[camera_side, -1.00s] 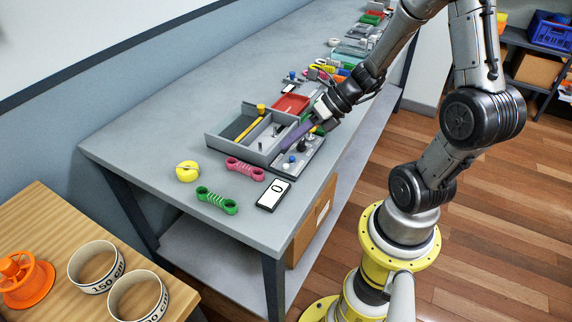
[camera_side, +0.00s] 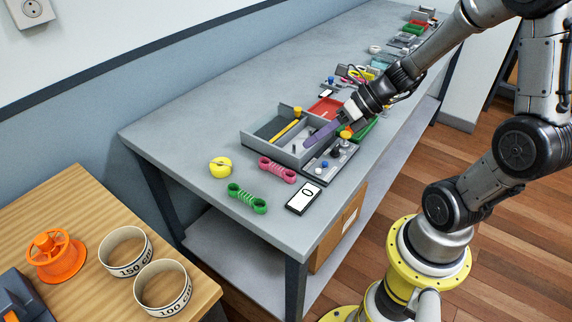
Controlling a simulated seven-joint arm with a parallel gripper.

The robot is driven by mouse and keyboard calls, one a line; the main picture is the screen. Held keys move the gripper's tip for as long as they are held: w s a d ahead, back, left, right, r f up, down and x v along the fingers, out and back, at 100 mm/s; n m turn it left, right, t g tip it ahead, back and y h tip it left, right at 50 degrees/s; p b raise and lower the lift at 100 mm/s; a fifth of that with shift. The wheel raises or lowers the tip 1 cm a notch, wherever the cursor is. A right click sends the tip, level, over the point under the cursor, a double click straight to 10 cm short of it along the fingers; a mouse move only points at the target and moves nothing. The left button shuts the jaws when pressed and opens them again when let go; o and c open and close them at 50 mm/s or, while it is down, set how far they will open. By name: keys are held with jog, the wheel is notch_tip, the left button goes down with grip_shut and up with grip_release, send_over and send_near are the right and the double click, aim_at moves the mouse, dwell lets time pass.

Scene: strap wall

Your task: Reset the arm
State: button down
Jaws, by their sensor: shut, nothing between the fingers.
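My gripper (camera_side: 312,141), with purple fingers, reaches in from the right and points down and left. Its fingers are shut with nothing between them. The tip is over the right edge of a grey divided tray (camera_side: 257,146) and next to a grey fixture plate (camera_side: 318,172) with small knobs. I cannot tell whether the tip touches either one. The fingers and wrist hide part of the tray's right side and the things behind it.
Near the tray are a yellow tape roll (camera_side: 220,167), pink (camera_side: 277,169) and green (camera_side: 247,198) spools, a display reading 0 (camera_side: 303,198), and a red bin (camera_side: 325,108). More items crowd the bench's far end. The bench's left side (camera_side: 190,130) is clear.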

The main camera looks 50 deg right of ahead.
jog(key=s+a+r+n+g+h, duration=0.1)
jog(key=s+a+r+n, duration=0.35)
jog(key=n, duration=0.45)
jog(key=s+a+r+n+g, duration=0.1)
jog(key=s+a+r+n, duration=0.35)
jog(key=n, duration=0.45)
jog(key=s+d+n+h, duration=0.5)
jog(key=d+n, duration=0.1)
jog(key=n, duration=1.1)
jog(key=shift+r+n, duration=0.25)
jog(key=shift+n, duration=0.15)
jog(key=shift+s+d, duration=0.1)
